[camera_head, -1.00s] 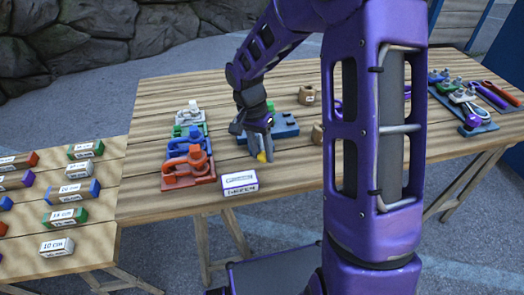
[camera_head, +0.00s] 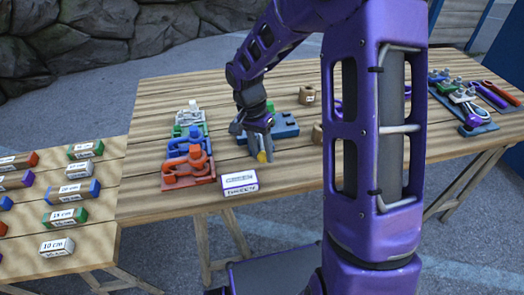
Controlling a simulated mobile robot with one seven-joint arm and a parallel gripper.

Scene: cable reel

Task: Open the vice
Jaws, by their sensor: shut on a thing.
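The vice appears to be the low blue-grey block (camera_head: 286,126) on the wooden table, just right of and behind my gripper. My gripper (camera_head: 262,153) points down at the vice's front left side. It is shut on a small part with a yellow end (camera_head: 262,157), which looks like the vice's handle. The fingers and wrist hide most of that part and the vice's left side. I cannot tell how far apart the vice's jaws are.
Several coloured clamps (camera_head: 188,160) stand in a row to the left. A white labelled box (camera_head: 239,183) lies near the table's front edge (camera_head: 290,199). A small brown block (camera_head: 307,95) stands behind. Tools on a tray (camera_head: 478,126) lie far right. My arm hides the table's middle right.

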